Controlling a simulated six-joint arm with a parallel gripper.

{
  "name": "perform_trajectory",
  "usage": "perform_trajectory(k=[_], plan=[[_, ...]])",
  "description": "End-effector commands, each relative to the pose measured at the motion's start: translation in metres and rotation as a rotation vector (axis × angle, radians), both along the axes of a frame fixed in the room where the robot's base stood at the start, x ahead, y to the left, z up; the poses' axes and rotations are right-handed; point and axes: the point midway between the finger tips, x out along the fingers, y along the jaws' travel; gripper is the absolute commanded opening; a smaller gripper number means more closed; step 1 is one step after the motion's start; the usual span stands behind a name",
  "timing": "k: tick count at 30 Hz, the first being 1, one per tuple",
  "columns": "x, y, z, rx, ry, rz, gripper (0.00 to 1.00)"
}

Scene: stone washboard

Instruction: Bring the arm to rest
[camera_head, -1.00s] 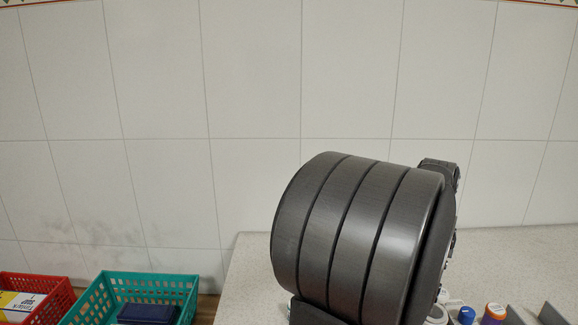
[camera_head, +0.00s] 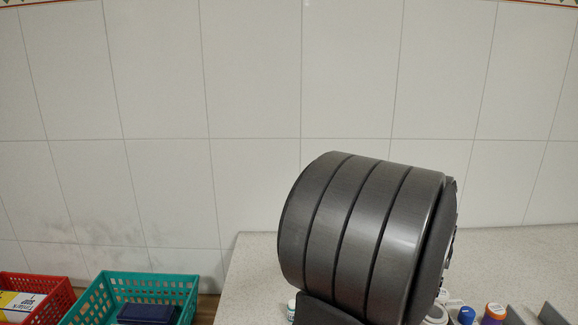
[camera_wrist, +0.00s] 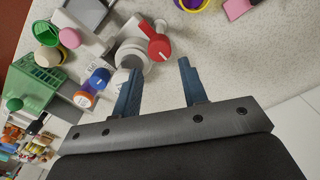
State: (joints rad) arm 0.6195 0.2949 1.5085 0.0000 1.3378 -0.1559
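My gripper (camera_wrist: 158,90) shows in the wrist view with its two blue fingers spread apart. Nothing is between the fingertips except the speckled stone surface (camera_wrist: 215,60) beyond them. In the head view the fingers are hidden behind my own large dark arm link.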

Motion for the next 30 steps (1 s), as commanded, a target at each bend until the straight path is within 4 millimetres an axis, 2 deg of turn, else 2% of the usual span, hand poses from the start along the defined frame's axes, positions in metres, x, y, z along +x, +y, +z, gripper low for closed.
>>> perform_trajectory(k=[1, 9, 30], plan=[[0.000, 0.000, -0.011, 0.003, 0.003, 0.000, 0.39], [-0.001, 0.001, -0.066, 0.003, 0.004, 0.000, 0.39], [0.000, 0.002, -0.061, 0.000, 0.000, 0.575, 0.39]])
